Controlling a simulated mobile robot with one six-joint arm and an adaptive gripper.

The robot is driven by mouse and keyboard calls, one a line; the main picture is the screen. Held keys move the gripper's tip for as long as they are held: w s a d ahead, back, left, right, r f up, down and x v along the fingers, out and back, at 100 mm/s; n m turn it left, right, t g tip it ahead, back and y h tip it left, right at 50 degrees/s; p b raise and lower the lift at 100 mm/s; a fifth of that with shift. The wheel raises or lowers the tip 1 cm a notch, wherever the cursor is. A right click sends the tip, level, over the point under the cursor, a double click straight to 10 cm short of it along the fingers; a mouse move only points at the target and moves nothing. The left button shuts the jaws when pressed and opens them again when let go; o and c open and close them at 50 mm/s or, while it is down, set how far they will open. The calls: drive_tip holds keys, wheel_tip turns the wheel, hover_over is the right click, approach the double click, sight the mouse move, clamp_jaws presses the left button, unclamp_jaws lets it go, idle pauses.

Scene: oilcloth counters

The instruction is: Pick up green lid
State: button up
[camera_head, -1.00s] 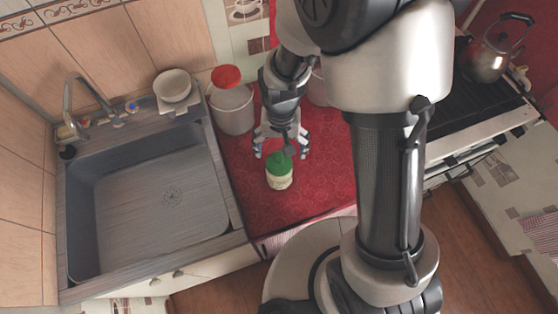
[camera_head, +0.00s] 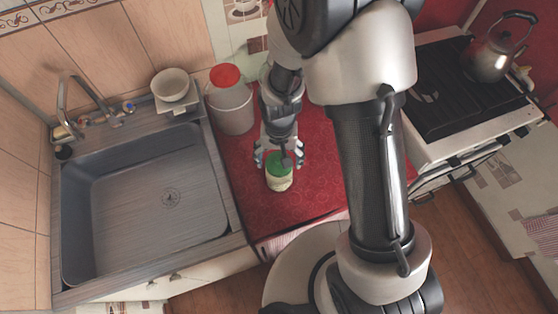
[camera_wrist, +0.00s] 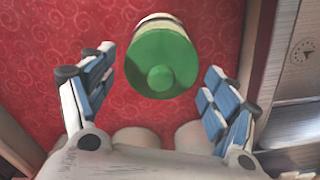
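The green lid (camera_head: 277,160) sits on top of a pale jar (camera_head: 280,184) that stands upright on the red counter. In the wrist view the green lid (camera_wrist: 161,62), round with a small knob, lies ahead of the fingertips and between their lines. The pale rim of the jar (camera_wrist: 160,17) shows behind it. My gripper (camera_head: 280,160) is just above and around the lid in the head view. In the wrist view my gripper (camera_wrist: 158,70) is open, with its blue-padded fingers wide apart and empty. I see no contact with the lid.
The red patterned counter (camera_head: 310,195) is clear around the jar. A white container with a red lid (camera_head: 231,105) stands behind left. The grey sink (camera_head: 150,200) is left, with bowls (camera_head: 170,86) behind it. A stove (camera_head: 460,90) with a kettle (camera_head: 500,50) is right.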

drive_tip(key=c, duration=0.6)
drive_tip(key=shift+r, duration=0.1)
